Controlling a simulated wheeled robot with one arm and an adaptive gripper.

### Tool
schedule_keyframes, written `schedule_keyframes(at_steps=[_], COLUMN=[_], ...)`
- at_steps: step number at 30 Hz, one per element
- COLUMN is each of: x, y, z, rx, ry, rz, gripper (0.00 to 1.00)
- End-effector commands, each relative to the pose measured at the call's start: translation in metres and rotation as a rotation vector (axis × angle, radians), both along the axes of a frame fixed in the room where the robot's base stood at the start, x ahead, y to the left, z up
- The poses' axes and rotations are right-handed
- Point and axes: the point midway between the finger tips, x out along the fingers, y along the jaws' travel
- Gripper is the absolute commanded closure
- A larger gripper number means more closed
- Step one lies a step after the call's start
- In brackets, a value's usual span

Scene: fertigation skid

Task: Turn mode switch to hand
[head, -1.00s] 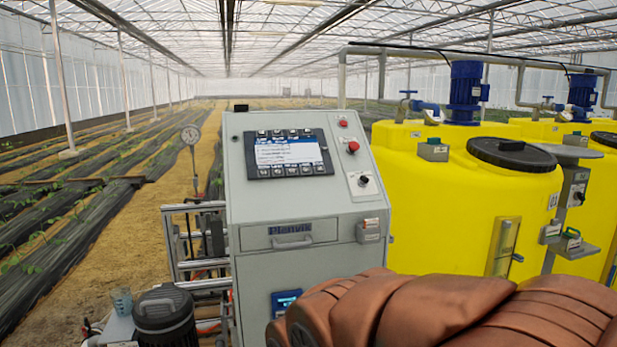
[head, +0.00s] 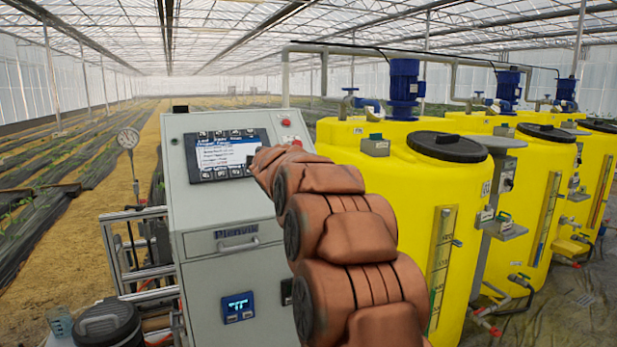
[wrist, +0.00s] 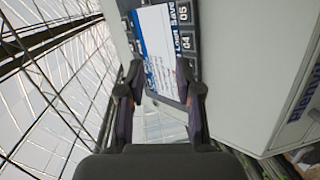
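The grey control cabinet (head: 230,215) stands in front of me with a sloped top panel and a lit screen (head: 215,152). The mode switch is hidden behind my copper-coloured arm in the head view, and I cannot see it in the wrist view. A red button (head: 286,122) shows just above the arm. My gripper (wrist: 164,85) is open and empty in the wrist view, its two dark fingers apart. The screen also shows in the wrist view (wrist: 160,45), beyond the fingertips. In the head view the arm's end lies in front of the screen's right edge; the gripper is mostly hidden.
Yellow tanks (head: 380,190) with blue motors (head: 404,88) and pipes stand close on the cabinet's right. A pressure gauge (head: 128,138) and metal frame (head: 135,245) are on its left. A dark motor (head: 108,325) is at lower left. Crop rows lie behind.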

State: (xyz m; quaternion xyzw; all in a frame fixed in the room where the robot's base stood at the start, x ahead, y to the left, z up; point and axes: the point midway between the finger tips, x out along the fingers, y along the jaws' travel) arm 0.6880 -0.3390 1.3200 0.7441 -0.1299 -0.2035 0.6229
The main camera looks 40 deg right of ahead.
Motion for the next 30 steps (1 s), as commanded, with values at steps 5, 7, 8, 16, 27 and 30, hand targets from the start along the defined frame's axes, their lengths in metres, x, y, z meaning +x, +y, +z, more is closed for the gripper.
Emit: schedule_keyframes(at_steps=[5, 7, 8, 16, 27, 30], x=[0.022, 0.026, 0.027, 0.019, -0.019, -0.034], y=[-0.059, -0.077, -0.084, -0.133, -0.175, -0.185], z=[0.056, 0.074, 0.08, 0.108, 0.038, 0.003], rx=[-0.343, -0.485, -0.546, -1.102, -1.824, -1.982], ry=[-0.087, -0.111, -0.119, -0.134, -0.016, 0.028], rz=[0.047, 0.063, 0.071, 0.131, 0.305, 0.377], gripper=[0.66, 0.66, 0.66, 0.66, 0.66, 0.66])
